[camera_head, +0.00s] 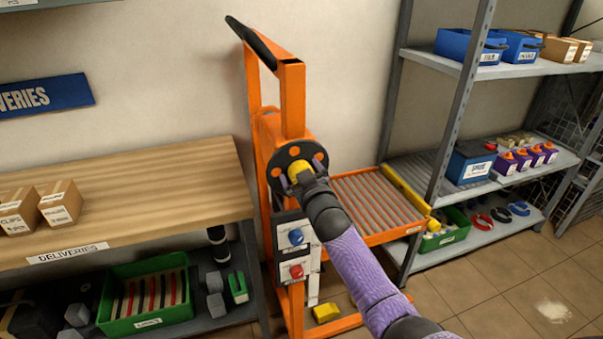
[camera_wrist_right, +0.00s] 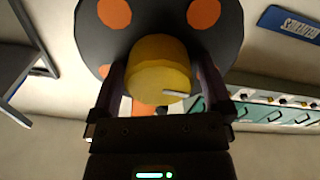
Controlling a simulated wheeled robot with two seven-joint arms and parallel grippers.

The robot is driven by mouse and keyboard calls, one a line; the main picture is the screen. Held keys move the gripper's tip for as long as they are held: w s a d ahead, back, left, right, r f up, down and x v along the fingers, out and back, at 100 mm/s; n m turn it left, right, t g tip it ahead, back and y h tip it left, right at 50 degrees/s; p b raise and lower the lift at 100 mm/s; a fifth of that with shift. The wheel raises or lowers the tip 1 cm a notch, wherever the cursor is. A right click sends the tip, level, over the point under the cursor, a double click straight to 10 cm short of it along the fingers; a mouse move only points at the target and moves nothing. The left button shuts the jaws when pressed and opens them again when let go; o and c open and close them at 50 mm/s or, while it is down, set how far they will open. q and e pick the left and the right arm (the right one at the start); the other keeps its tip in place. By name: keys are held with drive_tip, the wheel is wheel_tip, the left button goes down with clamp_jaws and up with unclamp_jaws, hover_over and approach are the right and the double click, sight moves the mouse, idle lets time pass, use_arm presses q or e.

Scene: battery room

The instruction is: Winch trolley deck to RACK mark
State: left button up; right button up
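The orange winch trolley (camera_head: 265,140) stands against the wall. Its roller deck (camera_head: 372,208) extends right toward the grey rack, around the level of the rack's middle shelf, with a yellow bar (camera_head: 407,185) along its rack-side edge. A black round winch plate with orange dots (camera_head: 317,158) carries a yellow knob (camera_head: 299,168). My right gripper (camera_head: 301,177) is at the plate, its fingers on both sides of the knob, seemingly shut on it. The wrist view shows the knob (camera_wrist_right: 160,68) between the fingers. I cannot make out a RACK mark. My left gripper is not in view.
A wooden deliveries bench (camera_head: 150,190) with boxes stands left, a green crate (camera_head: 150,318) below it. The grey rack (camera_head: 460,100) holds blue bins and purple-and-orange items. A blue button (camera_head: 296,237) and red button (camera_head: 296,271) sit below the winch.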

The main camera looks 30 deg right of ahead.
drive_tip(key=p+v, duration=0.3)
drive_tip(key=v, duration=0.7)
drive_tip(key=shift+d, duration=0.1)
idle(0.6)
drive_tip(key=s+a+f+g+y, duration=0.1)
drive_tip(key=s+a+f+g, duration=0.2)
drive_tip(key=f, duration=0.6)
drive_tip(key=s+a+f+g+y, duration=0.1)
drive_tip(key=s+f+g, duration=0.2)
drive_tip(key=s+f, duration=0.5)
drive_tip(key=s+a+f+g+y, duration=0.1)
drive_tip(key=s+a+f+g, duration=0.1)
drive_tip(key=f, duration=0.9)
drive_tip(key=s+a+f+g, duration=0.2)
drive_tip(key=s+f+g, duration=0.1)
drive_tip(key=s, duration=0.6)
drive_tip(key=s+a+f+n+g+b, duration=0.1)
drive_tip(key=s+f+g, duration=0.2)
drive_tip(key=s, duration=0.7)
drive_tip(key=s+a+f+g+y, duration=0.1)
drive_tip(key=s+a+f+g, duration=0.1)
drive_tip(key=s+f, duration=0.5)
drive_tip(key=shift+s+a+n+g+b, duration=0.3)
drive_tip(key=shift+s+a+g, duration=0.1)
drive_tip(key=shift+s, duration=0.8)
